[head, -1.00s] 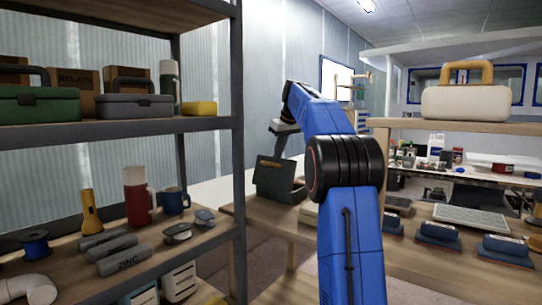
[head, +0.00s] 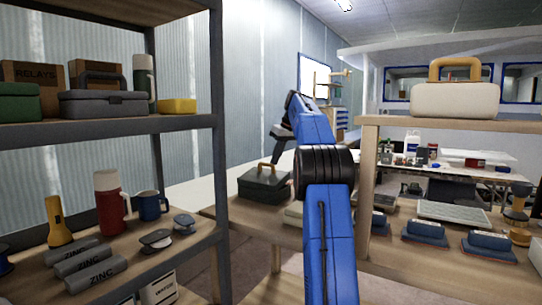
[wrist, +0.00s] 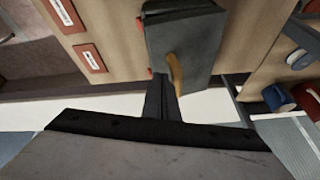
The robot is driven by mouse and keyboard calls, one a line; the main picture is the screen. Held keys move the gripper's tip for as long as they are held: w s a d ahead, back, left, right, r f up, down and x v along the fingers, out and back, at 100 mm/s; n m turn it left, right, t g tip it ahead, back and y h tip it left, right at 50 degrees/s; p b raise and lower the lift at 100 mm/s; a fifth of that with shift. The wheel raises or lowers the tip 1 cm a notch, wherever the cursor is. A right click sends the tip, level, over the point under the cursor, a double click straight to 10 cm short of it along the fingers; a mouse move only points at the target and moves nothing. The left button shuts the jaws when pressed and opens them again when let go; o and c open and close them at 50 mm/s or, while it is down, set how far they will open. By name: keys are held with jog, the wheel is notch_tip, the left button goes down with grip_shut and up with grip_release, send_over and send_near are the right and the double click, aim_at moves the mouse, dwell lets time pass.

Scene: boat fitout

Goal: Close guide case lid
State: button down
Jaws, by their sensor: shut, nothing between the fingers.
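The guide case (head: 264,187) is a dark grey-green box with a tan handle, on the wooden bench left of my arm. Its lid lies down over the base in the head view; a thin gap at the seam cannot be ruled out. In the wrist view the case (wrist: 190,40) fills the top middle, with its tan handle (wrist: 175,72) near my fingertips. My gripper (wrist: 162,82) is shut and empty, close beside the handle; whether it touches the case is unclear. In the head view my gripper (head: 283,134) is small, above and behind the case.
A metal-framed shelf (head: 216,150) stands at left, with a red flask (head: 110,203), a blue mug (head: 150,206) and a grey toolbox (head: 103,103). A wooden stand at right carries a cream case (head: 455,100). Blue-based blocks (head: 424,231) sit on the right bench.

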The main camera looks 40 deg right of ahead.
jog(key=shift+w+d+f, duration=0.2)
jog(key=shift+d+f, duration=0.45)
jog(key=shift+f, duration=0.5)
jog(key=shift+w+d+f, duration=0.2)
jog(key=shift+d+f, duration=0.5)
jog(key=shift+f, duration=0.4)
jog(key=shift+w+d+f, duration=0.2)
jog(key=shift+d+f, duration=0.45)
jog(key=shift+f, duration=0.5)
jog(key=v, duration=1.8)
jog(key=shift+a+r, duration=0.25)
jog(key=shift+r, duration=0.2)
